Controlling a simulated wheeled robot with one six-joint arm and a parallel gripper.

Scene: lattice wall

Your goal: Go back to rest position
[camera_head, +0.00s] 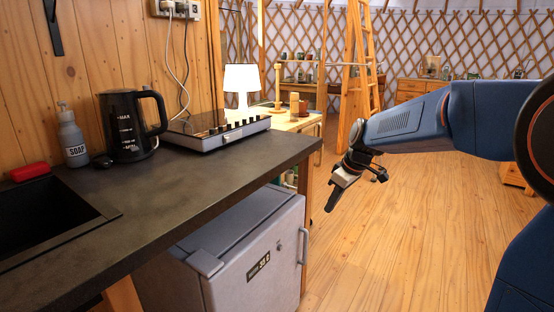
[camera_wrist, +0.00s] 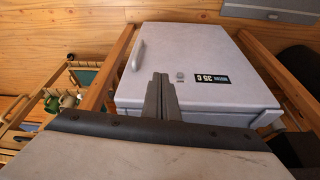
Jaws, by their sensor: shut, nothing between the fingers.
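My gripper (camera_head: 333,200) hangs at the end of my blue arm, in front of the counter's right end and near the fridge. Its fingers point down and to the left, and it is empty.
The dark counter (camera_head: 170,190) carries a black kettle (camera_head: 130,125), a soap bottle (camera_head: 72,138), a red sponge (camera_head: 30,172) and a hob (camera_head: 215,133). A white lamp (camera_head: 242,80) stands behind. The wooden floor (camera_head: 420,240) is open to the right.

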